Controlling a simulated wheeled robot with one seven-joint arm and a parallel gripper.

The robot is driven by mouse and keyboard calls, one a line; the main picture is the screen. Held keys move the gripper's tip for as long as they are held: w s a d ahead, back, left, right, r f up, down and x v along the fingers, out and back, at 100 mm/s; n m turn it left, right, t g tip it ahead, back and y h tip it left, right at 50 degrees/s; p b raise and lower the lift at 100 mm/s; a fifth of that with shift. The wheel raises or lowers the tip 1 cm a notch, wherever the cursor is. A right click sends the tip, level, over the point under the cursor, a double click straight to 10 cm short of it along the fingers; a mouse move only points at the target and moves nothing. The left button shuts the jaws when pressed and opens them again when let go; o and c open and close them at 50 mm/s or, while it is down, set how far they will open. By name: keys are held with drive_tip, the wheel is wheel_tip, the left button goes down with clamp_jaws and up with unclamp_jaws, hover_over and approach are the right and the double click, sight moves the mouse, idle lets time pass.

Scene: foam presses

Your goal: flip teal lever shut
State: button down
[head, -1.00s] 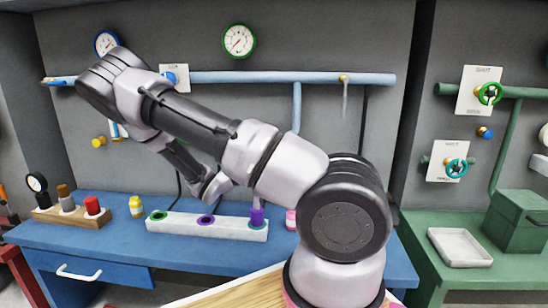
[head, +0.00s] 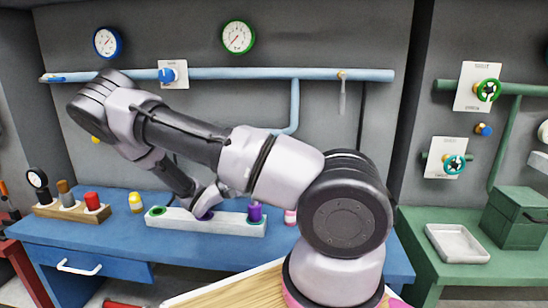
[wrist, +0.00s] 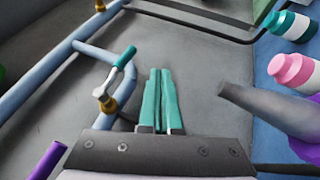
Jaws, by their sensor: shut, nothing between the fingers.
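The teal lever (wrist: 125,57) shows in the wrist view, left of centre. Its teal handle sits on a metal stem above a brass fitting (wrist: 104,100) on a blue pipe branch, and it slants up and right. My gripper (wrist: 160,72) is shut and empty, its two teal fingers side by side, pointing toward the wall. The fingertips are to the right of the lever, with a visible gap between them in the picture; the depth between them is unclear. In the head view my arm hides the lever and the fingers.
The main blue pipe (head: 250,75) crosses the wall. On the blue bench are a white block (head: 235,226), a yellow bottle (head: 135,203) and a pink bottle (wrist: 290,70). A teal bottle (wrist: 288,24) stands near it. A purple bar (wrist: 48,160) is at the wrist view's lower left.

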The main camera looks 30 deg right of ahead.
drive_tip(key=v, duration=0.7)
drive_tip(key=shift+f, duration=0.2)
drive_tip(key=shift+d, duration=0.1)
drive_tip(key=s+a+r+m+t+y, duration=0.1)
drive_tip(key=s+r+t+y, duration=0.2)
drive_tip(key=s+r+y, duration=0.2)
drive_tip(key=s+a+r+m+t+y, duration=0.2)
drive_tip(key=s+r+y, duration=0.4)
drive_tip(key=r+y, duration=0.5)
drive_tip(key=s+a+r+m+t+y, duration=0.1)
drive_tip(key=s+r+t+y, duration=0.3)
drive_tip(key=r, duration=0.9)
drive_tip(key=s+y, duration=0.2)
drive_tip(key=y, duration=0.1)
drive_tip(key=shift+s+a+r+m+y, duration=0.2)
drive_tip(key=shift+m+y, duration=0.2)
